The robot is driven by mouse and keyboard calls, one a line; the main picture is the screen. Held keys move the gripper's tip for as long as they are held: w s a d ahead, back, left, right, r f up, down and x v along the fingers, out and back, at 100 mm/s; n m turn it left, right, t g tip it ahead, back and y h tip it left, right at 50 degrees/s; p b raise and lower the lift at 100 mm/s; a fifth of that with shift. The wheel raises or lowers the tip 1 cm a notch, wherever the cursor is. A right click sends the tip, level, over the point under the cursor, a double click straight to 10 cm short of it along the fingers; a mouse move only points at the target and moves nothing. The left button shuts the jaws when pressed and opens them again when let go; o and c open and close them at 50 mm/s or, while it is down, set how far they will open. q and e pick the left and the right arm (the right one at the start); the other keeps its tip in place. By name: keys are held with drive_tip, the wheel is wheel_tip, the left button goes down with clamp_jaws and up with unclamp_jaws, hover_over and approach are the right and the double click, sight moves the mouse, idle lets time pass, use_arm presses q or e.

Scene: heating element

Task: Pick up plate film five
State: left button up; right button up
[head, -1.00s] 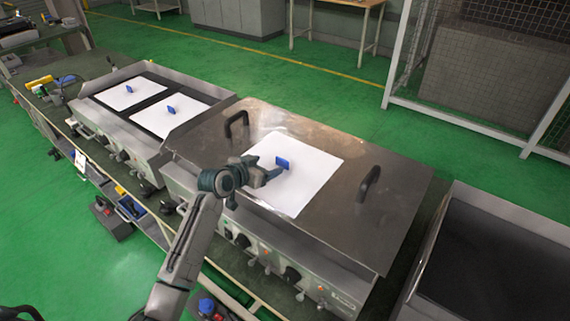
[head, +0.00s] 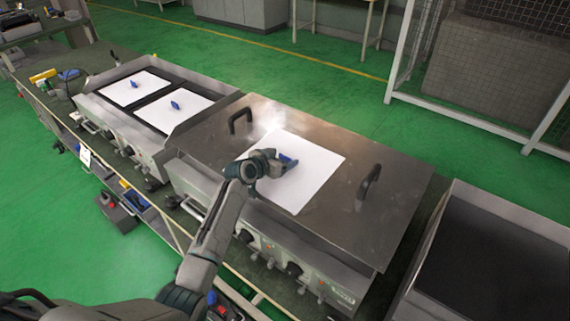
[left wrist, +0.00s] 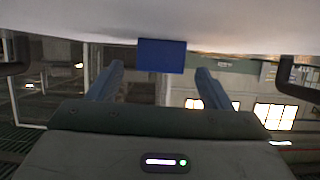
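A white plate film (head: 318,165) with a blue tab (head: 288,161) lies on the steel lid of the middle griddle. My left gripper (head: 281,167) is low over this film at the tab. In the left wrist view the blue tab (left wrist: 161,55) stands out from the white film (left wrist: 220,28) between the two spread fingertips, with a gap on each side. The left gripper (left wrist: 159,70) is open and holds nothing. In the head view the gripper partly covers the tab. The right gripper is not in view. No number shows on the film.
The steel lid (head: 235,145) has two black handles, left (head: 240,120) and right (head: 369,182) of the film. Two more white films with blue tabs (head: 135,87) (head: 190,107) lie on the griddle at left. A dark open griddle (head: 500,270) stands at right.

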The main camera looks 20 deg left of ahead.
use_arm(q)
drive_tip(key=c, duration=1.1)
drive_tip(key=shift+o, duration=0.2)
drive_tip(key=shift+r, duration=0.1)
